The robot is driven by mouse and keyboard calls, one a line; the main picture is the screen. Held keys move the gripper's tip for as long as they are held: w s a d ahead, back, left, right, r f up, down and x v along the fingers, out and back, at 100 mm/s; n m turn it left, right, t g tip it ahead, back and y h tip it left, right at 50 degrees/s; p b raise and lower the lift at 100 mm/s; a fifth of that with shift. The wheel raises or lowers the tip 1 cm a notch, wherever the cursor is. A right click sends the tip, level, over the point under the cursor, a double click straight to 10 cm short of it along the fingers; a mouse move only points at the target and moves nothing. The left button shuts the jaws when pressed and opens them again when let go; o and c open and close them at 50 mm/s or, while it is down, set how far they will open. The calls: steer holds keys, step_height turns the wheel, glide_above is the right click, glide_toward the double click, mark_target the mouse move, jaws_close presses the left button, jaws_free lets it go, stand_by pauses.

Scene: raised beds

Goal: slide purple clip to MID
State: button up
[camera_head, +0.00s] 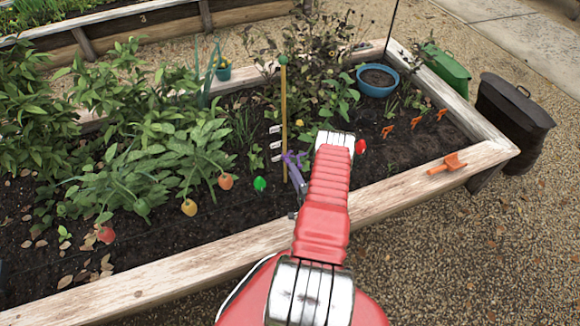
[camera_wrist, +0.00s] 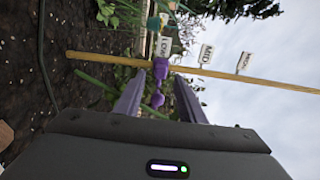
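The purple clip (camera_wrist: 160,69) sits on the wooden stake (camera_wrist: 265,82) at the LOW label (camera_wrist: 165,46), in the wrist view. The MID label (camera_wrist: 206,54) and HIGH label (camera_wrist: 244,61) are farther along the stake to the right. In the head view the stake (camera_head: 284,105) stands upright in the bed, with the clip (camera_head: 291,157) around the height of its lowest tag. My gripper (camera_wrist: 162,82) is open, one finger on each side of the clip, with gaps showing beside its lower part. Contact near the fingertips is unclear.
Leafy plants crowd the bed left of the stake. A green pepper (camera_head: 260,184) and a red fruit (camera_head: 361,146) are near my arm. A blue pot (camera_head: 377,80) stands behind right. An orange trowel (camera_head: 447,164) lies on the wooden edge (camera_head: 395,190).

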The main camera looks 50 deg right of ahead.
mark_target(289, 158)
steer(key=shift+x, duration=2.15)
jaws_close()
